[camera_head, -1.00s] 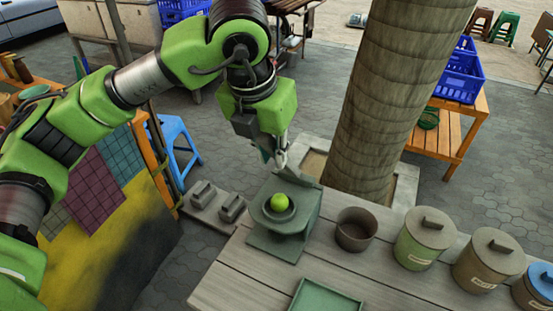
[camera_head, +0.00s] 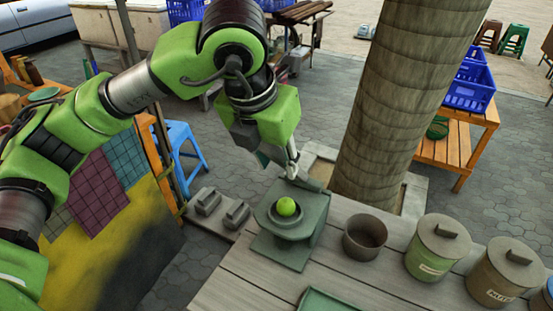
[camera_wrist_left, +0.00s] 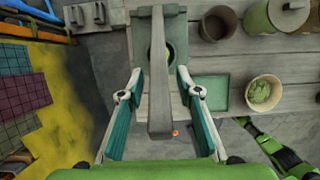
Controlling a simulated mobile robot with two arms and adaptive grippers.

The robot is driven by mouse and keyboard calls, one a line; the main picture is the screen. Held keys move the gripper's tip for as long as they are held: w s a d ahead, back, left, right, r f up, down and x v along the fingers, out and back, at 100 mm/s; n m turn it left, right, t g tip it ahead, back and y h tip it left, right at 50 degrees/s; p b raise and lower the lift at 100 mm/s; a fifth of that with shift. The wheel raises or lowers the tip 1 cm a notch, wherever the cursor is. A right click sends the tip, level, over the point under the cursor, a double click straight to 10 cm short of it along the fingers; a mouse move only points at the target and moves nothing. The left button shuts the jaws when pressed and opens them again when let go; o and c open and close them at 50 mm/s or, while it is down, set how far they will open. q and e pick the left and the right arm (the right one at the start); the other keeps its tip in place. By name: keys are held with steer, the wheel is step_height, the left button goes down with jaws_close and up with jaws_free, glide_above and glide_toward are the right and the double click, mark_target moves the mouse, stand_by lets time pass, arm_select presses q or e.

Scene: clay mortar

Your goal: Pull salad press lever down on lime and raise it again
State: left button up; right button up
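The green-grey salad press (camera_head: 287,251) stands on the table's left end. A bright green lime (camera_head: 286,206) sits in its round cup. In the left wrist view the press lever (camera_wrist_left: 158,60) is a long grey bar, raised toward the camera and covering much of the press and lime. My left gripper (camera_head: 292,168) is at the far side of the press, above the lime. In the left wrist view its two teal fingers (camera_wrist_left: 159,80) are apart, one on each side of the lever, with visible gaps.
A dark empty pot (camera_head: 365,237) and lidded canisters (camera_head: 434,247) stand right of the press. A green tray (camera_head: 330,301) lies in front. A beige cup with green contents (camera_wrist_left: 263,93) shows in the wrist view. A thick trunk (camera_head: 400,110) rises behind the table.

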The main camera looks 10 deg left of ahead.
mark_target(263, 152)
arm_select(q)
steer(key=v, duration=1.2)
